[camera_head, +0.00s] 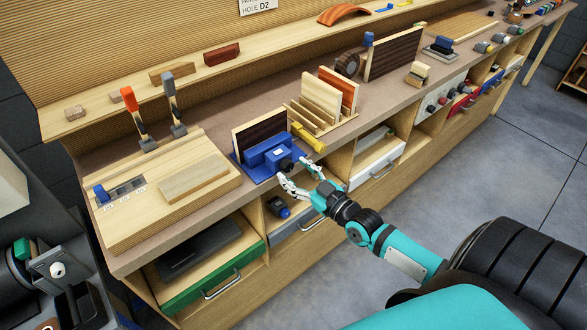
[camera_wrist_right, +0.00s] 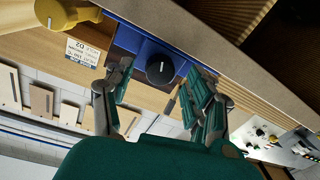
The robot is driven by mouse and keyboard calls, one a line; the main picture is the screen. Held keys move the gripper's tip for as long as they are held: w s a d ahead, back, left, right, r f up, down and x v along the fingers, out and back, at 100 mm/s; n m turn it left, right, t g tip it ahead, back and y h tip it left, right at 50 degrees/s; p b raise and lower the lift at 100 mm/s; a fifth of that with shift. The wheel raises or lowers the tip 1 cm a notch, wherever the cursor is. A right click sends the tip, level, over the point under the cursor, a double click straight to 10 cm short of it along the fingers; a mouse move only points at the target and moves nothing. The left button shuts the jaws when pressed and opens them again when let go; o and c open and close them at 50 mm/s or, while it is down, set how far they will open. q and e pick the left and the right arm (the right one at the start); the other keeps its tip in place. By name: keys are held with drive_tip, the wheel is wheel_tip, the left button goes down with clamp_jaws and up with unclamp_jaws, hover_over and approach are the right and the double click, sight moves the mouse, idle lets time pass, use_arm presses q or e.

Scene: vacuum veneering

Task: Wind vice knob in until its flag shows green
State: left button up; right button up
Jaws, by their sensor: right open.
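The blue vice (camera_head: 262,158) sits at the bench's front edge, with a dark-faced board (camera_head: 258,134) upright at its back. Its round black knob (camera_head: 286,164) faces outward; in the right wrist view the knob (camera_wrist_right: 160,69) bears a pale line. My right gripper (camera_head: 296,172) is open in front of the knob. In the wrist view its fingers (camera_wrist_right: 157,84) stand apart on either side of the knob, with visible gaps and nothing held. I cannot make out a flag or its colour. My left gripper is not in view.
A yellow tool (camera_head: 308,138) lies right beside the vice, and a rack of upright boards (camera_head: 322,105) stands beyond it. A wooden board (camera_head: 195,178) is on the left. Below the bench top are open shelves and drawers, including a green-fronted one (camera_head: 215,280).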

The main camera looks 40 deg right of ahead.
drive_tip(key=shift+w+a, duration=0.1)
drive_tip(key=shift+w, duration=0.5)
drive_tip(key=c, duration=1.1)
drive_tip(key=m+p, duration=0.1)
drive_tip(key=m, duration=0.4)
drive_tip(key=shift+c, duration=0.2)
drive_tip(key=o, duration=1.1)
drive_tip(key=shift+o, duration=0.2)
drive_tip(key=s+d, duration=0.1)
drive_tip(key=s, duration=1.1)
drive_tip(key=shift+d+f, duration=0.15)
drive_tip(key=shift+d, duration=0.15)
